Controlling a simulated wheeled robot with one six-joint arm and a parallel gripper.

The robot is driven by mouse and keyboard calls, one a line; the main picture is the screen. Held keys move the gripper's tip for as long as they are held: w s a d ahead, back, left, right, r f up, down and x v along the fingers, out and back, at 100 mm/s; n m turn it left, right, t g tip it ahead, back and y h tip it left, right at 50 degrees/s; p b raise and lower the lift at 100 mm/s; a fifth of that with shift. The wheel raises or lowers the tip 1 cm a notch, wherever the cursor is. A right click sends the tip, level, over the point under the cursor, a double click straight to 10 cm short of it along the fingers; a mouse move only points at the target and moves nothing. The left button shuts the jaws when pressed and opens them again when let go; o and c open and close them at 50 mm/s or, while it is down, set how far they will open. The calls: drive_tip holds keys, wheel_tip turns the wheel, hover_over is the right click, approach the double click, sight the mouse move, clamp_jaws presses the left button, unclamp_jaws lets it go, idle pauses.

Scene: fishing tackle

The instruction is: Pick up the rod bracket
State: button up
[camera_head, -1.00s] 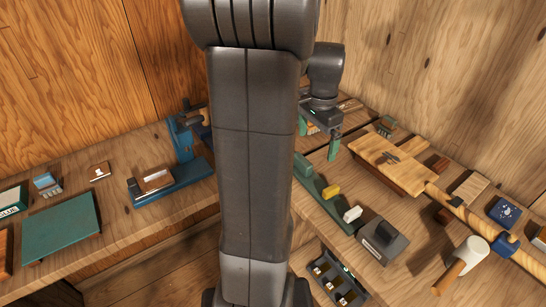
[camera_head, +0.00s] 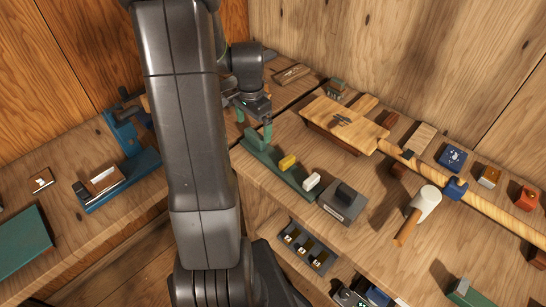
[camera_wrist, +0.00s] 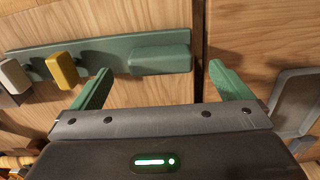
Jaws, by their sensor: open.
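The rod bracket appears to be the long green bar (camera_head: 268,164) with a raised green block at its far end and yellow and white blocks along it; I cannot be sure of the name. It lies on the right-hand bench near the front edge. In the wrist view the bar (camera_wrist: 112,48) runs across the upper left, its green end block (camera_wrist: 160,59) ahead of and between my fingers. My gripper (camera_head: 254,128) is open and empty at the bar's far end, and its green fingers (camera_wrist: 161,78) also show in the wrist view. Contact cannot be told.
A grey box (camera_head: 341,204) stands at the bar's near end. A wooden board (camera_head: 343,124) lies behind it. A mallet (camera_head: 418,212) and a long wooden rod (camera_head: 495,213) with a blue clamp (camera_head: 455,188) lie to the right. A dark tray (camera_head: 307,250) sits below the bench front.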

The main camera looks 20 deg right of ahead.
sight(256, 133)
drive_tip(key=shift+w+d+f, duration=0.1)
drive_tip(key=shift+d+f, duration=0.05)
drive_tip(key=shift+f, duration=0.95)
drive_tip(key=shift+w+d+f, duration=0.1)
drive_tip(key=shift+d+f, duration=0.05)
drive_tip(key=shift+f, duration=0.9)
drive_tip(key=c, duration=1.3)
drive_tip(key=shift+o, duration=0.2)
drive_tip(key=shift+r, duration=0.15)
